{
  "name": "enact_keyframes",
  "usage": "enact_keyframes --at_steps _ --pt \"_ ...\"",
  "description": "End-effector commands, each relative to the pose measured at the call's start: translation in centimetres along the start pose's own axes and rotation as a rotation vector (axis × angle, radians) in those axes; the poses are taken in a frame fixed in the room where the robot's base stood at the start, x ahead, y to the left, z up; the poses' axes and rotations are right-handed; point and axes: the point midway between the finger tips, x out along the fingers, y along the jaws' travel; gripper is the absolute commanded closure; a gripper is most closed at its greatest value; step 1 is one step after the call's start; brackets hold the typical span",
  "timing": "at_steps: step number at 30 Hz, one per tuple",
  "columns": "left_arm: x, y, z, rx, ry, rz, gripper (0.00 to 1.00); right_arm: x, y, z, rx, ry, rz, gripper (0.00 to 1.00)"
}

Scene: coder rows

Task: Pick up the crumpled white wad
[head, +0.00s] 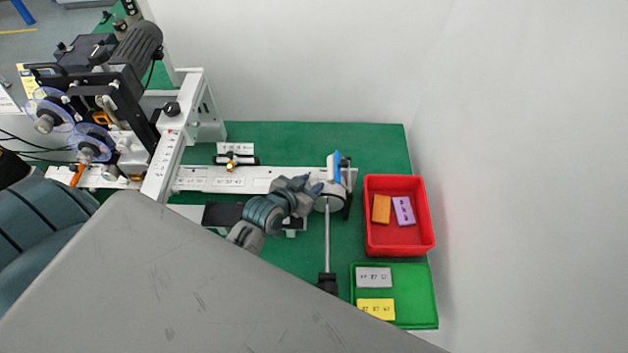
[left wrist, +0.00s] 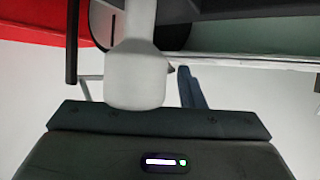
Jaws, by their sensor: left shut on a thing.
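In the left wrist view a pale, rounded white thing (left wrist: 135,78) with a narrower neck is close in front of the gripper's dark body. It looks smooth, and I cannot tell whether it is the crumpled white wad. No separate wad can be made out in the head view. My right gripper is not in view.
A red bin (head: 427,230) holds an orange and a purple block. A green tray (head: 415,300) below it holds a grey and a yellow block. A thin upright rod (head: 327,240) stands near my gripper. A grey surface (head: 180,290) covers the lower left. White walls close off the right.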

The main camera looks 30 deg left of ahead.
Motion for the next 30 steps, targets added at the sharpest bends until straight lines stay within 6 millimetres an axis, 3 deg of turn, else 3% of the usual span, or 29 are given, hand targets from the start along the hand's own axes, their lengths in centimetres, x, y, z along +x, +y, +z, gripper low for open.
enact_keyframes --at_steps 10,17,30 --pt "-0.2 0.0 -0.5 0.001 0.000 0.001 0.86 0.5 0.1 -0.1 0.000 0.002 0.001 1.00" --pt "-1.6 0.0 -3.0 0.003 0.005 0.000 0.86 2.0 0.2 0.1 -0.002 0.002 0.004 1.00" --pt "-10.1 3.4 1.1 -0.003 -0.003 0.002 0.86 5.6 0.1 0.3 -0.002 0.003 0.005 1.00"
